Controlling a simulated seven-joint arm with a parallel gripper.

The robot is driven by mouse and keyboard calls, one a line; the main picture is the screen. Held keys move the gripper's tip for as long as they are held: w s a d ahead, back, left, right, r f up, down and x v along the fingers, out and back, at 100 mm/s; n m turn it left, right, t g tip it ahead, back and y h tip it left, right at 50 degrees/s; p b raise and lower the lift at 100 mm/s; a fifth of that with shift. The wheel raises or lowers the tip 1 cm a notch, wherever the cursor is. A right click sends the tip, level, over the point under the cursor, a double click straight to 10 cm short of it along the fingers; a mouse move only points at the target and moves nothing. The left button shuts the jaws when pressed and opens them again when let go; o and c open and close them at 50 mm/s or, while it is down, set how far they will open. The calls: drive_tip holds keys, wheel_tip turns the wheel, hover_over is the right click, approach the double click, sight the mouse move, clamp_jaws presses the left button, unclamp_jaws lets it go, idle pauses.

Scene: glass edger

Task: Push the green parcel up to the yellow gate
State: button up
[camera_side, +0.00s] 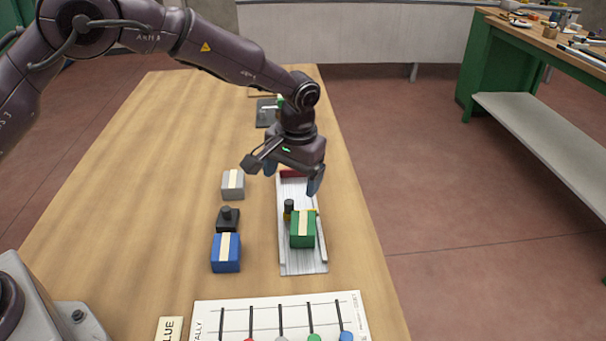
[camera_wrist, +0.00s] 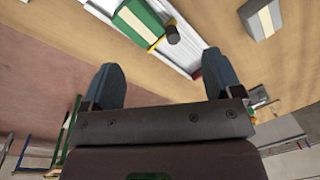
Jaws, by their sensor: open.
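The green parcel (camera_side: 302,229), with a pale band across its top, sits on a whitish railed track (camera_side: 299,263). The yellow gate (camera_side: 313,212) shows as a small strip by the parcel's far side, beside a dark round post (camera_side: 289,208). In the wrist view the parcel (camera_wrist: 136,22), the yellow strip (camera_wrist: 156,44) and the post (camera_wrist: 172,34) lie close together; I cannot tell whether parcel and gate touch. My gripper (camera_side: 293,180) is above the far part of the track, beyond the parcel. Its fingers (camera_wrist: 164,70) are apart with nothing between them.
A red piece (camera_side: 293,173) is at the track's far end, partly hidden by my gripper. Left of the track are a blue parcel (camera_side: 226,253), a black knobbed block (camera_side: 228,219) and a grey parcel (camera_side: 233,185). A tally board (camera_side: 265,318) lies at the front. The table's left is clear.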

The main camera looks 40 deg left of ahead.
sight(303, 225)
drive_tip(key=shift+w+d+r+n+h, duration=0.15)
drive_tip(key=shift+d+n+h, duration=0.15)
drive_tip(key=shift+n, duration=0.65)
drive_tip(key=shift+d+r+n+h, duration=0.15)
drive_tip(key=shift+d+n, duration=0.3)
drive_tip(key=shift+n, duration=0.55)
drive_tip(key=shift+w+d+r+n+h, duration=0.1)
drive_tip(key=shift+d+n+h, duration=0.2)
drive_tip(key=shift+n, duration=0.65)
drive_tip(key=shift+f, duration=0.1)
wheel_tip(303, 225, down, 13)
drive_tip(key=shift+r, duration=0.1)
drive_tip(key=c, duration=1)
drive_tip(key=o, duration=1)
